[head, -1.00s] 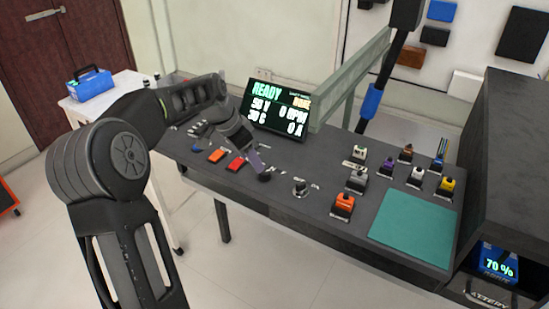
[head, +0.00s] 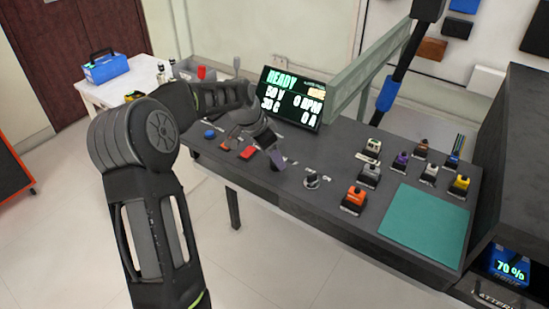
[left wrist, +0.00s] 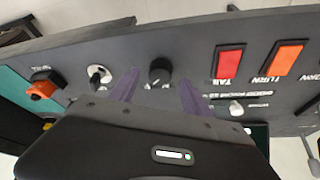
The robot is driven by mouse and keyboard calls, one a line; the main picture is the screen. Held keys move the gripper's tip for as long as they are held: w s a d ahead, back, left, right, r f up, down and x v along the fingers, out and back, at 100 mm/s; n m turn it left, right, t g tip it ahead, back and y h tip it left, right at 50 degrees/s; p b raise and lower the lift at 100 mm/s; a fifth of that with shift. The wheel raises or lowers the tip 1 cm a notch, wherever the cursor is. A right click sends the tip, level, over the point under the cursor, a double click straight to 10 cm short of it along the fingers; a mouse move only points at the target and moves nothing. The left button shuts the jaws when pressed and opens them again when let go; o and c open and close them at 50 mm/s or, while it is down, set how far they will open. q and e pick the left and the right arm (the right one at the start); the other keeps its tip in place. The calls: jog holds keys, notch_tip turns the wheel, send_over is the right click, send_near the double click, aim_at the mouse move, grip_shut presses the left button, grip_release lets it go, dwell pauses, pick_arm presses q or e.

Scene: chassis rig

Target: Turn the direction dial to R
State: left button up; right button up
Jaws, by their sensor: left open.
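A round black dial (left wrist: 160,71) with a pale pointer mark sits on the dark console panel in the left wrist view. Small white marks beside it are too small to read. My left gripper (left wrist: 158,90) is open, with one purple finger on each side of the dial in the picture; I cannot tell whether they touch it. In the head view the left gripper (head: 277,158) is over the console's front part and hides the black dial. A silver-ringed switch (left wrist: 97,75) is beside it, also visible in the head view (head: 312,181). My right gripper is not in view.
An orange block switch (head: 354,200) and several others stand to the right, by a green mat (head: 425,225). A display (head: 292,97) reading READY stands at the back.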

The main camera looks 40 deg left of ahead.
pick_arm(q)
jog(key=shift+x, duration=1)
jog(key=shift+c, duration=0.4)
grip_shut()
